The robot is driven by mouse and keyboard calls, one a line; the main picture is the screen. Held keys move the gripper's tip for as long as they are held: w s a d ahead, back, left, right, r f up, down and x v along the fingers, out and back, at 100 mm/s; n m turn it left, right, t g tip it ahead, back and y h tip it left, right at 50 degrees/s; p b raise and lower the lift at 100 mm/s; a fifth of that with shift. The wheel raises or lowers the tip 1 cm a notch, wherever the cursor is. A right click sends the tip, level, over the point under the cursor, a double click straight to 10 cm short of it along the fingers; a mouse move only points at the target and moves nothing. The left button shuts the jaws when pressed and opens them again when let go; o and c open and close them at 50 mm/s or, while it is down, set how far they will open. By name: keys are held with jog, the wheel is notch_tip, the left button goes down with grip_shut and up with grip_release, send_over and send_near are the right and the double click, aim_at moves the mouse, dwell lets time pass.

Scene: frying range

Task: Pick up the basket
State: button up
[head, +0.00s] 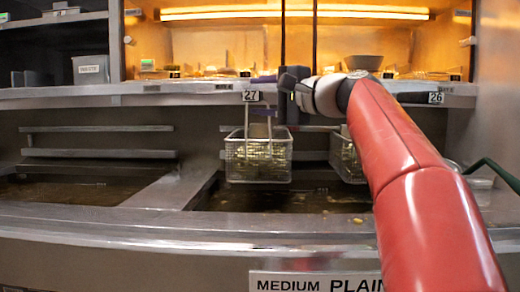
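A wire fry basket (258,160) with pale yellowish food in it hangs above the right-hand oil vat, below the label 27. Its handle rises towards the shelf edge. My gripper (270,92) is at the end of my red arm, close to the top of that handle. The fingers are dark and small here, so I cannot tell whether they are around the handle or beside it. A second wire basket (346,158) hangs to the right, below the label 26, and is partly hidden behind my arm.
A steel shelf (180,92) runs across above the vats, with a lit warming bay behind it. The left vat (75,190) has no basket over it. A steel front ledge (170,222) lies before the vats. A green cable or rod (492,168) shows at right.

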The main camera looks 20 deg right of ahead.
grip_shut()
jog(key=shift+r, duration=0.15)
dwell(0.4)
jog(key=shift+r+p, duration=1.6)
jog(key=shift+r, duration=0.25)
jog(key=shift+s+f+b, duration=0.3)
jog(key=shift+s+b, duration=0.05)
jog(key=shift+b, duration=0.15)
jog(key=shift+s+a+b, duration=0.3)
jog(key=shift+s+b, duration=0.15)
jog(key=shift+s, duration=0.25)
jog(key=s+a+b, duration=0.2)
jog(key=s, duration=0.5)
jog(key=s+a+b, duration=0.3)
jog(key=s, duration=0.5)
jog(key=shift+d+r, duration=0.1)
